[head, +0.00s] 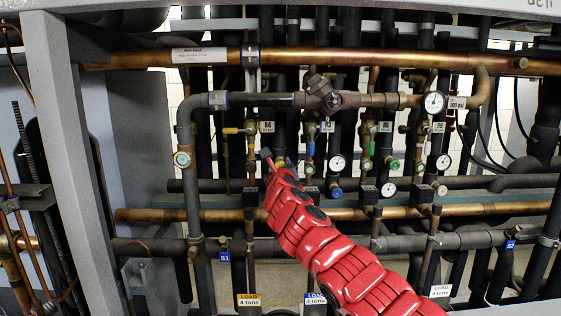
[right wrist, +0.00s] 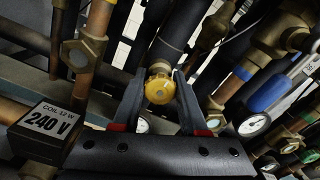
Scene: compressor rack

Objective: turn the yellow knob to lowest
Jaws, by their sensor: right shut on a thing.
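The yellow knob (right wrist: 159,88) is round and faces the camera in the right wrist view, at the end of a dark pipe. My right gripper (right wrist: 160,92) has one dark finger on each side of it and is shut on it. In the head view my red right arm reaches up from the lower right, and the right gripper (head: 267,157) is at the pipes left of centre. There the knob is mostly hidden by the gripper and too small to make out well. My left gripper is not in view.
Copper and dark pipes crowd the rack around the gripper. A 240 V coil box (right wrist: 45,125) is close by in the wrist view.

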